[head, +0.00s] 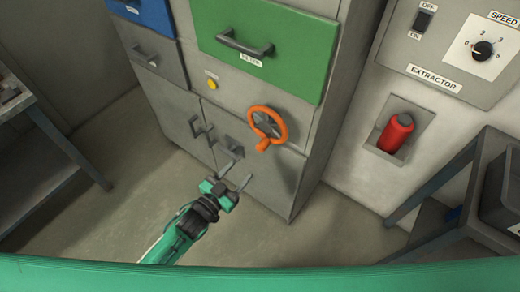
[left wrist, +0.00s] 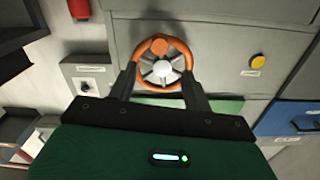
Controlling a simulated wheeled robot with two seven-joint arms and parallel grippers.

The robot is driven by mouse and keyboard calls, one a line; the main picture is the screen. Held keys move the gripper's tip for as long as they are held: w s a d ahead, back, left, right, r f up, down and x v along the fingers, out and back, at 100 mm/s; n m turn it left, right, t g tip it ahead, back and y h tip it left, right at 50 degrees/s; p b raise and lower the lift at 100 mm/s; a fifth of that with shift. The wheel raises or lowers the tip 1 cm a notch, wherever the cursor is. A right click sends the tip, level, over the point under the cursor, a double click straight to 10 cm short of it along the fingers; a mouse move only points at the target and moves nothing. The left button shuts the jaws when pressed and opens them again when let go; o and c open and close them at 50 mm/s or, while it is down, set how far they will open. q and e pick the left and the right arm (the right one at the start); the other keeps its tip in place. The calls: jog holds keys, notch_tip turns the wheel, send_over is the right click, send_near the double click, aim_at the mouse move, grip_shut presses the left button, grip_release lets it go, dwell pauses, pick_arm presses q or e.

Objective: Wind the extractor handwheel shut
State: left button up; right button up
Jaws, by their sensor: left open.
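The orange handwheel (head: 283,126) is mounted on the front of the grey cabinet, below the green drawer. Its knob (head: 263,144) sits at the lower left of the rim. In the left wrist view the wheel (left wrist: 187,54) has a pale hub and spokes, and its knob (left wrist: 158,47) is near the top. My left gripper (head: 241,167) is open and empty, in front of the cabinet and left of and below the wheel in the head view. In the left wrist view its two fingers flank the wheel; contact cannot be told. My right gripper is out of view.
The cabinet has a green drawer (head: 262,62), a yellow button (head: 212,84) and door handles near the wheel. The extractor panel (head: 402,64) and a red object (head: 396,132) in a wall recess are to the right. Benches stand at both sides. Floor in front is clear.

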aim_at(259, 150)
pick_arm(q)
jog(key=x, duration=1.2)
jog(key=shift+p, duration=0.35)
grip_shut()
